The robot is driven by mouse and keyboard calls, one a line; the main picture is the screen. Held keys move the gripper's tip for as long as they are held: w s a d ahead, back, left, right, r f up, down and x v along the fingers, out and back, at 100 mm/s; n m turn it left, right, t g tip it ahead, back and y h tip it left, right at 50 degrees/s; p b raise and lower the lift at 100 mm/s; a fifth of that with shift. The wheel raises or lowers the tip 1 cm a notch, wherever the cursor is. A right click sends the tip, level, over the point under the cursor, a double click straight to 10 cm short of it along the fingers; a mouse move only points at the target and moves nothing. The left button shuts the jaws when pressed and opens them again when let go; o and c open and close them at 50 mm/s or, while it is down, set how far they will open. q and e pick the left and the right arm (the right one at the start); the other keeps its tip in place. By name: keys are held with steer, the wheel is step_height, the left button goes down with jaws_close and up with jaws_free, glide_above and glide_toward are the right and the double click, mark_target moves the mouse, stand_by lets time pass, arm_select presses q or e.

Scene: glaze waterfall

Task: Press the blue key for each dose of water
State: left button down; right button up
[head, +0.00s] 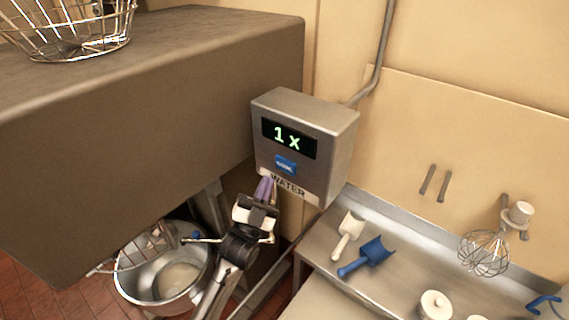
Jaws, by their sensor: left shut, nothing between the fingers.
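The grey water dispenser box (333,125) is fixed at the wall, with a dark display (288,138) reading "1 x" in green. The blue key (285,165) sits below the display, above a "WATER" label (288,187). My left gripper (265,190) is shut and empty, its fingertips just below and left of the blue key, near the label. From this view I cannot tell whether it touches the box. A metal bowl (134,293) stands below on the left, with pale contents inside. My right gripper is not in view.
A large brown-grey block (130,110) fills the left, with a wire basket (70,25) on top. On the steel counter at right lie a white scoop (347,232), a blue scoop (368,257) and a lidded pot (435,304). A whisk (484,254) hangs on the wall.

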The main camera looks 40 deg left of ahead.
arm_select(q)
steer(key=shift+s, duration=0.7)
stand_by(1.9)
stand_by(0.8)
stand_by(0.7)
stand_by(0.6)
steer(key=s+p, duration=0.3)
steer(key=shift+s+p, duration=0.3)
steer(key=shift+s, duration=0.1)
